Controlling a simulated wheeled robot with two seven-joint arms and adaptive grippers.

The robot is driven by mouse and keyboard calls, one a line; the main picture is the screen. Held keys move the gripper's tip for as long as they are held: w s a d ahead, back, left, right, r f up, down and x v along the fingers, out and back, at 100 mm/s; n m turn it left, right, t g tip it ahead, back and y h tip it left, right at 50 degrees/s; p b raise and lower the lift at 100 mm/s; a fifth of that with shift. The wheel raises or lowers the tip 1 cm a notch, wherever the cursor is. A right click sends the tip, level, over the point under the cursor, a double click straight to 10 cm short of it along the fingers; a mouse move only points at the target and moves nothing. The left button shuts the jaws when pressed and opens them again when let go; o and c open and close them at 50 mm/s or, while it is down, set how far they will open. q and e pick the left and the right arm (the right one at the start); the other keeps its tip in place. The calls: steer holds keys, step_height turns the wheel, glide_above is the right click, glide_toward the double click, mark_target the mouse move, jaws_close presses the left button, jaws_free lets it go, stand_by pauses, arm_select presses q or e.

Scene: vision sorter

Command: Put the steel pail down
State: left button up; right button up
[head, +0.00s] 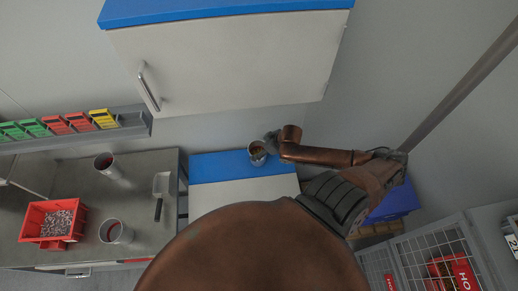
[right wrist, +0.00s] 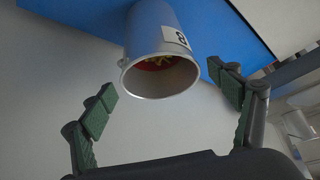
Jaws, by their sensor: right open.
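The steel pail (head: 256,156) stands on the blue top (head: 215,168) of a low white cabinet, near its right end. In the right wrist view the pail (right wrist: 150,35) shows its open mouth, a white label with a dark figure, and red and yellow contents. My right gripper (head: 271,143) is at the pail's right side in the head view. In the right wrist view its two green-padded fingers (right wrist: 168,98) are spread wide, with a gap to the pail; they do not grip it. My left gripper is not in view.
Two similar pails (head: 106,165) (head: 116,233), a scoop (head: 160,190) and a red bin (head: 38,220) of small parts are on the grey bench at left. A white wall cabinet (head: 225,65) hangs above. A wire cage (head: 435,250) stands at right. The blue top's left part is clear.

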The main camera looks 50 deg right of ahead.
steer(key=a+v, duration=0.1)
steer(key=v, duration=0.9)
steer(key=shift+d+p, duration=0.35)
steer(key=shift+d, duration=0.1)
steer(key=shift+r, duration=0.15)
